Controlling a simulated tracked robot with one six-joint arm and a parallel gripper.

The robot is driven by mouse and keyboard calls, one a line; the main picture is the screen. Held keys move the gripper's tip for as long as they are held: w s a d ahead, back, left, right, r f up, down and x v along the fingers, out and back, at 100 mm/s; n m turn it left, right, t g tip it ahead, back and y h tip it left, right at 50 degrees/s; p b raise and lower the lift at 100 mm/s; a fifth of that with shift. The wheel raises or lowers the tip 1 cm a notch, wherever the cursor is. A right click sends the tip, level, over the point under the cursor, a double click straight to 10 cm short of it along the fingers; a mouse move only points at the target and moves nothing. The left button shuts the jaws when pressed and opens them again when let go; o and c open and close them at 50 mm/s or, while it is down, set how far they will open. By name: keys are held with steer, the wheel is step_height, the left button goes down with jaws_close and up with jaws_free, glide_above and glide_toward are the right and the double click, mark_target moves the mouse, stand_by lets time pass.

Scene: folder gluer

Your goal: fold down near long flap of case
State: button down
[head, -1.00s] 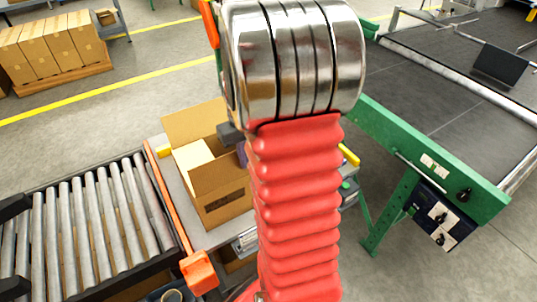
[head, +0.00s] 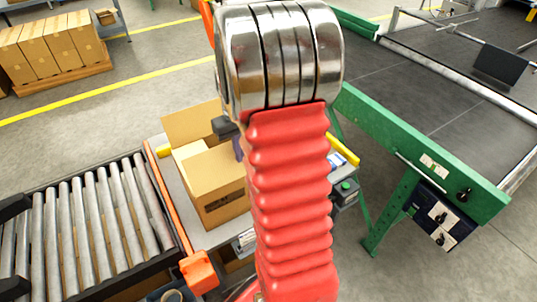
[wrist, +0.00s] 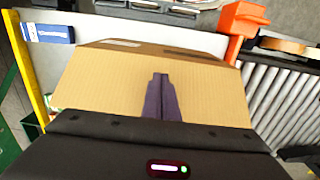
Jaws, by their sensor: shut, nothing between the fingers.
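The case (head: 222,207) is an open brown carton on the grey table, to the left of my red arm in the head view. My gripper (wrist: 160,77) has slim purple fingers, shut and empty, overlapping this panel in the wrist view. Whether they touch it cannot be told. In the head view the fingers show only partly beside my arm, over the case's right part.
The far flap (head: 192,122) stands up behind the opening. A roller conveyor (head: 95,225) and orange rail (head: 165,200) lie left of the table. A green-framed belt machine (head: 425,150) stands right. A blue-and-white box (wrist: 47,33) lies near the yellow table edge (wrist: 28,70).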

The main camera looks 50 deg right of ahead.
mark_target(232, 151)
steer(key=shift+w, duration=0.1)
steer(key=shift+w+d+f, duration=0.2)
steer(key=shift+w+f, duration=0.05)
steer(key=shift+w, duration=0.35)
steer(key=shift+w+d+f, duration=0.15)
steer(key=shift+w+f, duration=0.1)
steer(key=shift+w, duration=0.3)
steer(key=shift+f, duration=0.1)
steer(key=shift+w+d+f, duration=0.15)
steer(key=shift+w+f, duration=0.25)
steer(key=shift+w, duration=0.1)
steer(key=shift+w+d+f, duration=0.15)
steer(key=shift+w+f, duration=0.2)
steer(key=shift+w, duration=0.15)
steer(key=shift+w+d+f, duration=0.15)
steer(key=shift+w+f, duration=0.45)
steer(key=shift+f, duration=0.3)
steer(key=shift+r, duration=0.1)
